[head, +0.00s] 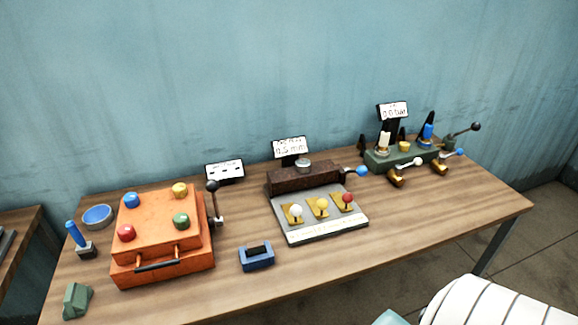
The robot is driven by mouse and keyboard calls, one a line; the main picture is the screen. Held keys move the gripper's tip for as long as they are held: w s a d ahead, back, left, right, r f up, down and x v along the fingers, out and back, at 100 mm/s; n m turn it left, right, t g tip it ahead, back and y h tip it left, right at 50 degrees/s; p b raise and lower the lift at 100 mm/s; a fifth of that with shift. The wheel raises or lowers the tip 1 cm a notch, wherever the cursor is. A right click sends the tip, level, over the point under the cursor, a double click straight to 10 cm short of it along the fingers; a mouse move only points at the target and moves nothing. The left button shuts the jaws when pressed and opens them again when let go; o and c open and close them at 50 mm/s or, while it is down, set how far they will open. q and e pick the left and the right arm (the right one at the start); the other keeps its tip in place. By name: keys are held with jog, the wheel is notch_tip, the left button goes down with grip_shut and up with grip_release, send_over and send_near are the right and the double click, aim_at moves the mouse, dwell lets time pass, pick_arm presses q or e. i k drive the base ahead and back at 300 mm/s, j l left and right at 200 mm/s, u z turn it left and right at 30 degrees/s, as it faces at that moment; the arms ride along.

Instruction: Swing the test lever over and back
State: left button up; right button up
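No gripper shows in the view, and nothing is touching either lever.
A brown block with a grey panel (325,231) sits mid-table, with a blue block (257,256) in front. A blue bowl (97,216) and a blue-handled tool (76,234) stand left of the box. The wooden table (440,205) is clear at front right.

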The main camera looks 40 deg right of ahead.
aim_at(212, 185)
jog(key=z, duration=0.7)
jog(key=k+l+u, duration=0.1)
